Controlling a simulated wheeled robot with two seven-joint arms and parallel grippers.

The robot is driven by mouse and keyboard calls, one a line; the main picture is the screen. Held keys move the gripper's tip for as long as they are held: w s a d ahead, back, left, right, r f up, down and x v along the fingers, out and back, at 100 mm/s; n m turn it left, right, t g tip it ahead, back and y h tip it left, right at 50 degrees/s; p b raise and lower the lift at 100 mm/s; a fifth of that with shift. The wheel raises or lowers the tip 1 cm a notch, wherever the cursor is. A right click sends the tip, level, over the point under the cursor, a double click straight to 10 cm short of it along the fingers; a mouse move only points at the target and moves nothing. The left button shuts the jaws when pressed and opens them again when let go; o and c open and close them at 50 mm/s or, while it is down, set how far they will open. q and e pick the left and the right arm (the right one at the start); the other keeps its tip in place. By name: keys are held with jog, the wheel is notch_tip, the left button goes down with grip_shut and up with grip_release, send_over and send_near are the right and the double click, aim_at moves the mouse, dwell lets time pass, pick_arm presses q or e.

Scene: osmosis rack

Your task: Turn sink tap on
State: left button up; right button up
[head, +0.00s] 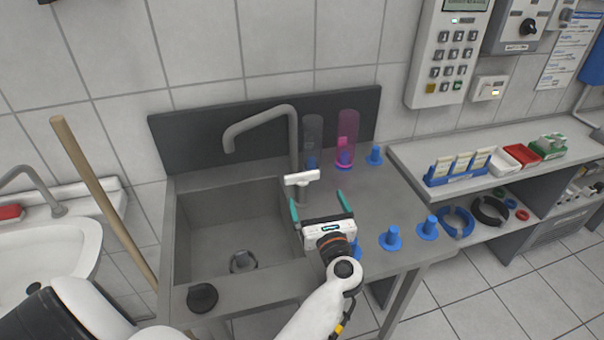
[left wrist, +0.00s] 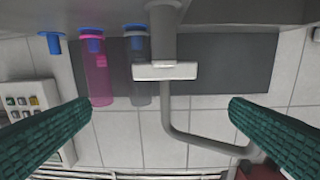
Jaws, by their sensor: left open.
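The grey sink tap (head: 262,113) rises behind the basin with its spout bent over to the left. Its white T-shaped handle (head: 302,178) sits on a short stem at the basin's right back side. My left gripper (head: 319,205) is open and empty, just in front of the handle, with its teal fingers pointing towards it. In the left wrist view, which looks upside down, the handle (left wrist: 165,71) lies between the two spread fingers (left wrist: 158,106), apart from both. No water shows at the spout. My right gripper is not in view.
The sink basin (head: 203,232) is left of the gripper. A pink bottle (head: 347,128) and a grey bottle (head: 312,133) stand right of the tap. Several blue pegs, including one in front (head: 392,238), stand on the counter. A wooden pole (head: 98,190) leans at left.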

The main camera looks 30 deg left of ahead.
aim_at(303, 176)
pick_arm(q)
jog(key=shift+n+g, duration=0.4)
jog(key=p+x, duration=0.1)
jog(key=x, duration=0.5)
jog(key=p+x, duration=0.2)
jog(key=x, duration=0.4)
jog(key=shift+s+a+f, duration=0.1)
jog(key=shift+a+f, duration=0.05)
jog(key=shift+f, duration=0.1)
jog(key=c, duration=0.8)
